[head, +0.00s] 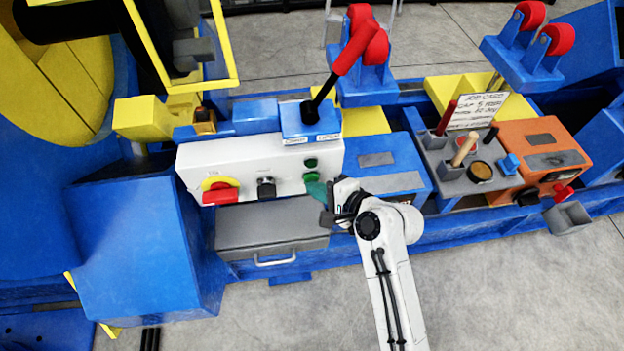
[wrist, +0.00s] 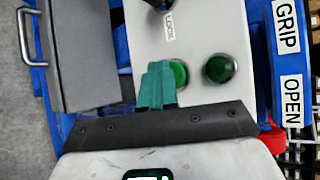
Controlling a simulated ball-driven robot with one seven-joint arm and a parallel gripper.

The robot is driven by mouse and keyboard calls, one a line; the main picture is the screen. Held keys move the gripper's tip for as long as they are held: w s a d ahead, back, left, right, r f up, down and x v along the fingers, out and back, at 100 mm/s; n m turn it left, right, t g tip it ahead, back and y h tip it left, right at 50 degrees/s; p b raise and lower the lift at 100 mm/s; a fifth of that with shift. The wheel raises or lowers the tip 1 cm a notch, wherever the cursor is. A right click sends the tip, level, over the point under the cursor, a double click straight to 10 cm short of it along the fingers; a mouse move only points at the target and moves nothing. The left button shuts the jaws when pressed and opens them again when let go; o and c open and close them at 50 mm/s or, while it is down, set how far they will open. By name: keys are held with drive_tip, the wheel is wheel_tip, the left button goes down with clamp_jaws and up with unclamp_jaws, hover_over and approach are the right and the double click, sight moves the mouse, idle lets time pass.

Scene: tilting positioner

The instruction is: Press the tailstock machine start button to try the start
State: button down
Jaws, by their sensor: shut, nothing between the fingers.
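A white control panel (head: 245,158) carries two green buttons at its right end. The brighter green button (head: 311,177) is nearer to me; the dark green button (head: 310,163) is just beyond it. No label naming the tailstock start can be read. My gripper (head: 317,190) is shut and empty, its teal fingers together at the panel's near right corner. In the wrist view the fingertips (wrist: 158,70) overlap the left edge of the brighter green button (wrist: 180,73). Whether they touch it I cannot tell. The dark green button (wrist: 220,68) is clear of the fingers.
A red-handled lever (head: 345,65) rises behind the panel. A red-and-yellow switch (head: 220,190) and a black knob (head: 266,187) sit left on the panel. A grey drawer box (head: 272,227) is below. A tool tray (head: 470,165) and orange box (head: 540,155) stand right.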

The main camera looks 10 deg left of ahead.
idle(0.4)
drive_tip(key=shift+s+d+p, duration=0.25)
drive_tip(key=shift+s+p, duration=0.4)
drive_tip(key=shift+s, duration=0.2)
drive_tip(key=s+p, duration=0.1)
drive_tip(key=s, duration=0.1)
drive_tip(key=s+d+p, duration=0.1)
drive_tip(key=s+p, duration=0.1)
drive_tip(key=shift+s+d, duration=0.2)
drive_tip(key=shift+s, duration=0.2)
idle(0.5)
